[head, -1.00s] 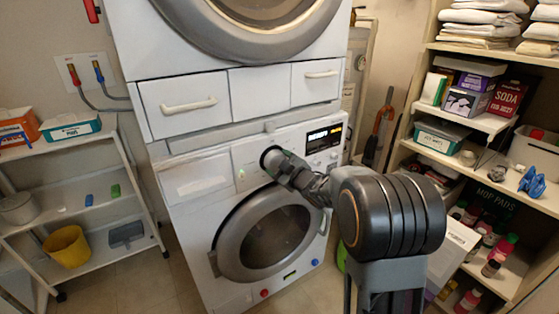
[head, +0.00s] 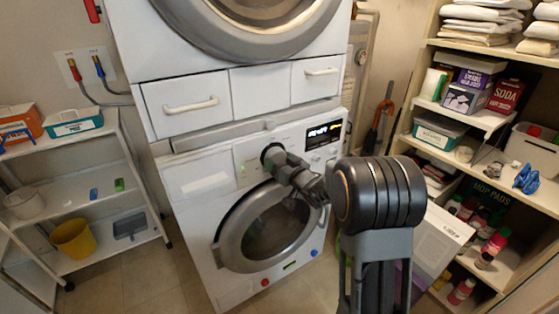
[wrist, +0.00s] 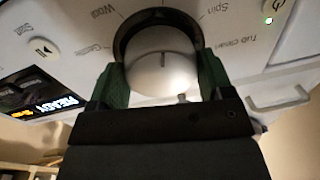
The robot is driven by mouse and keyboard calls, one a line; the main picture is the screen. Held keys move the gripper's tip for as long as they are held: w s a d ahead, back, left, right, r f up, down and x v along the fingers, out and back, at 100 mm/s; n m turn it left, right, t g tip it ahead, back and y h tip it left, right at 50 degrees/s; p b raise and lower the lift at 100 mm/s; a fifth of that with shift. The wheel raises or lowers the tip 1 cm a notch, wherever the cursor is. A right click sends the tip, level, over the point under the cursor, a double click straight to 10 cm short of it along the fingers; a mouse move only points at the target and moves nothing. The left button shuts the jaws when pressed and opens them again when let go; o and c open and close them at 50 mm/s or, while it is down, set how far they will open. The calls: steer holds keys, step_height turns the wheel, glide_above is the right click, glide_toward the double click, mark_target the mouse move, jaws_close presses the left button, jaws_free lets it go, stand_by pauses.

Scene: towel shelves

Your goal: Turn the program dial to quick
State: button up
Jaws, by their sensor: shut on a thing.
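The program dial (wrist: 162,45) is a round silver-white knob with a dark ring on the white washer (head: 200,215). In the wrist view a dark pointer line on its face points up, between the labels "Wool" and "Spin". "Tub clean" is printed to the right, and a blurred word is at the left. My gripper (wrist: 160,80) is shut on the dial, one green finger on each side. In the head view my gripper (head: 272,156) is at the washer's panel and hides most of the dial.
The lit display (head: 324,134) is right of the dial in the head view; it reads "READY" in the wrist view. The round door (head: 230,240) is below. A white cart (head: 130,180) stands left, and stocked wooden shelves (head: 470,170) stand right.

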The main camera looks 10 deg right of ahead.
steer(key=shift+m, duration=0.3)
stand_by(0.4)
steer(key=o, duration=0.9)
steer(key=v, duration=1.3)
steer(key=shift+s+d+f+p, duration=0.1)
steer(key=shift+s+d+p, duration=0.05)
steer(key=shift+s+p, duration=0.2)
steer(key=shift+f, duration=0.1)
